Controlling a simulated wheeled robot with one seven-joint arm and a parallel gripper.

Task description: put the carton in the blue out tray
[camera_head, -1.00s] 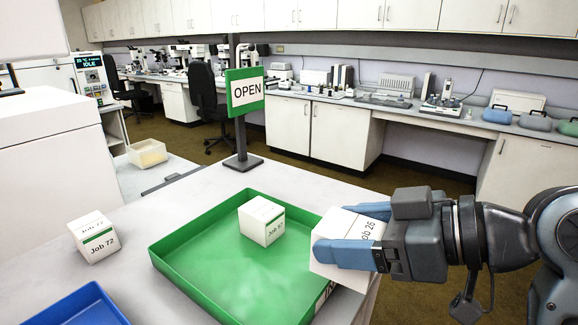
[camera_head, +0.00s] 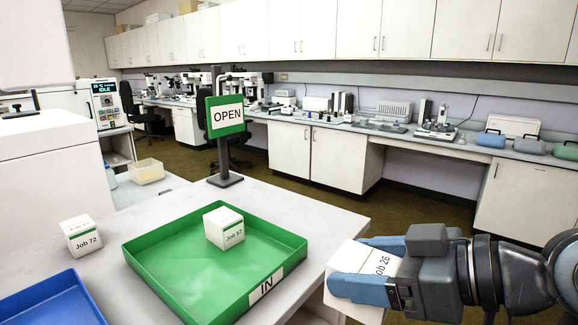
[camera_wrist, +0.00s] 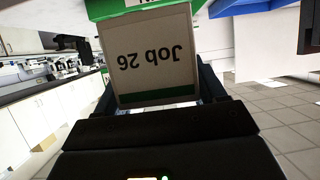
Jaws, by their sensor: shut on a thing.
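My gripper (camera_head: 372,272) is shut on a white carton (camera_head: 345,284) labelled "Job 26", at the right of the head view. The carton is held in the air to the right of the green tray, beyond the table's edge. In the wrist view the same carton (camera_wrist: 150,58) fills the upper middle, its label upside down, between the fingers. The blue tray (camera_head: 62,302) lies at the lower left of the head view, partly cut off by the frame. Its visible floor is empty. A blue edge (camera_wrist: 225,8) also shows at the top of the wrist view.
The green tray (camera_head: 180,290), marked "IN", holds a "Job 57" carton (camera_head: 224,228). A "Job 72" carton (camera_head: 81,236) stands on the table (camera_head: 108,262) behind the blue tray. An "OPEN" sign (camera_head: 226,118) stands behind the green tray.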

